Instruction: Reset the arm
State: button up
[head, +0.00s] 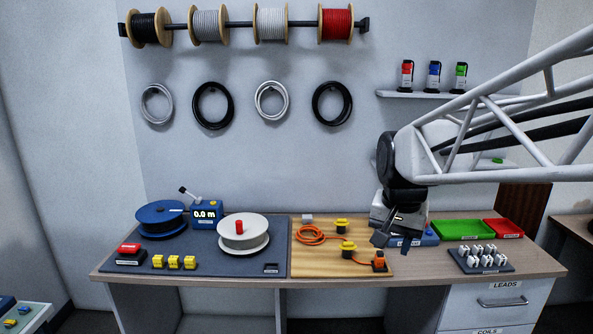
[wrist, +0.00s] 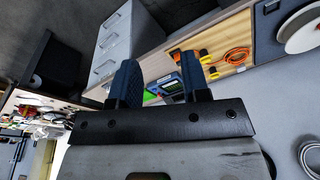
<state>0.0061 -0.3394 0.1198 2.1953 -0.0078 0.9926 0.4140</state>
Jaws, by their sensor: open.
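My gripper (head: 384,236) hangs over the right part of the workbench in the head view, near the right edge of the wooden board. Its two dark fingers show apart in the wrist view (wrist: 156,82), with nothing between them. The white lattice arm reaches in from the right. Behind the gripper lies a blue device (head: 428,238), partly hidden by it. An orange sensor (head: 379,261) stands at the board's right front corner, just below the gripper. Whether the fingers touch anything cannot be told, but they look clear.
The wooden board (head: 330,266) holds an orange cable coil (head: 310,235) and yellow clamps. Green (head: 463,230) and red (head: 503,228) trays and a rack of white parts (head: 481,259) sit right. A grey mat (head: 205,262) with reels (head: 243,232) lies left.

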jog(key=s+f+n, duration=0.2)
jog(key=s+f, duration=0.1)
jog(key=s, duration=0.6)
jog(key=s+f+n, duration=0.2)
jog(key=s+f, duration=0.2)
jog(key=s, duration=0.6)
jog(key=shift+n+t, duration=0.3)
